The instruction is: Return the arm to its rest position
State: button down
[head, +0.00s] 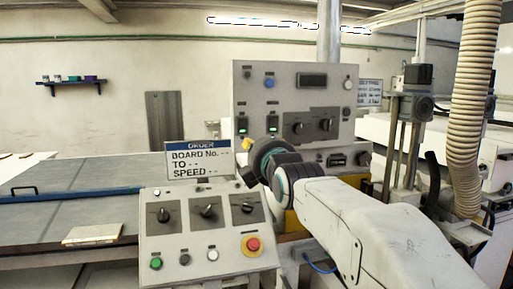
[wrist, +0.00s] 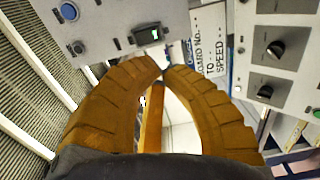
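My arm reaches from the lower right of the head view toward the control panels, with its dark wrist in front of the upper panel (head: 345,80). My gripper (wrist: 162,68) shows in the wrist view as two brown, ribbed fingers that curve inward. Their tips come together, with no object between them. The space seen between the fingers shows a yellow-brown bar and pale surfaces behind. In the head view my wrist and arm largely hide the fingers.
The lower console (head: 207,238) has dials, buttons and a red stop button (head: 252,245). An order sign (head: 199,159) stands above it. A conveyor bed (head: 75,185) with a pale board (head: 93,234) lies left. A ribbed hose (head: 470,110) hangs right.

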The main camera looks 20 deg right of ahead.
jog(key=s+f+m+g, duration=0.5)
jog(key=f+m, duration=0.3)
jog(key=f, duration=0.5)
jog(key=s+f+m+g, duration=0.5)
jog(key=s+f+m, duration=0.15)
jog(key=f, duration=0.55)
jog(key=s+f+m+g+p, duration=0.2)
jog(key=s+f+m+g, duration=0.4)
jog(key=s, duration=0.8)
jog(key=s+r+n+t+p, duration=0.1)
jog(key=s+p, duration=0.3)
jog(key=s, duration=0.5)
jog(key=shift+s+r+n, duration=0.2)
jog(key=shift+r+n, duration=0.55)
